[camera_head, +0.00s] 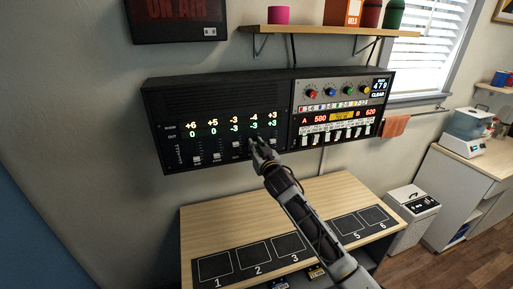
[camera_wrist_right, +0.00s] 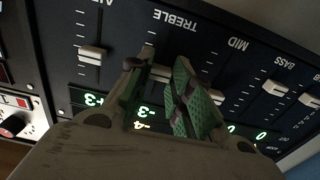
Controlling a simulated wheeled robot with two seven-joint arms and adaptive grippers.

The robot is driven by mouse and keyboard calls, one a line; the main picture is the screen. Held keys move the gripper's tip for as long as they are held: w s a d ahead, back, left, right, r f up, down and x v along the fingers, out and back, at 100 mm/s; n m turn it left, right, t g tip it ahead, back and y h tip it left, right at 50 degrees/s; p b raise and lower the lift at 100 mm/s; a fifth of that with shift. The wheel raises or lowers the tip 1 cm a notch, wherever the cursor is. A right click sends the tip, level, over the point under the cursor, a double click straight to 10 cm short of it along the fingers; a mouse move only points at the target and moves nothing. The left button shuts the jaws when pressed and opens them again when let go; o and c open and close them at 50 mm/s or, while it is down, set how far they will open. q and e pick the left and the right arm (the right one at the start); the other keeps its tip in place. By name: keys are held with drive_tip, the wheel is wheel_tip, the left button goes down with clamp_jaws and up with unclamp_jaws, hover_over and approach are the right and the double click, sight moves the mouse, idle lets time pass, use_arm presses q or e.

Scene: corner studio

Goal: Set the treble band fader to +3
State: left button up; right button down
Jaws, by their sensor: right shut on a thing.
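The dark equalizer panel (camera_head: 215,120) hangs on the wall. Its fourth column shows -4 over -3 (camera_head: 254,121). In the right wrist view, upside down, this column is labelled TREBLE (camera_wrist_right: 176,19). The treble fader's pale cap (camera_wrist_right: 159,73) lies between the two green-padded fingers of my right gripper (camera_wrist_right: 158,82), which are shut on it. In the head view this gripper (camera_head: 263,148) reaches up to the panel from below right and covers the treble fader. The neighbouring air fader (camera_wrist_right: 91,54) and mid fader (camera_wrist_right: 215,97) stand free. My left gripper is not in view.
A control unit with coloured knobs and red displays (camera_head: 340,110) adjoins the panel on the right. Below is a wooden desk (camera_head: 215,215) with numbered black squares. A shelf (camera_head: 320,31) with several items is above. Air and mid faders sit close beside my fingers.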

drive_tip(key=shift+r, duration=0.1)
drive_tip(key=shift+r+p, duration=1.35)
drive_tip(key=shift+r, duration=0.65)
drive_tip(key=c, duration=1.3)
unclamp_jaws()
drive_tip(key=shift+f, duration=0.1)
drive_tip(key=shift+s, duration=0.1)
approach(254, 133)
drive_tip(key=shift+v, duration=2.85)
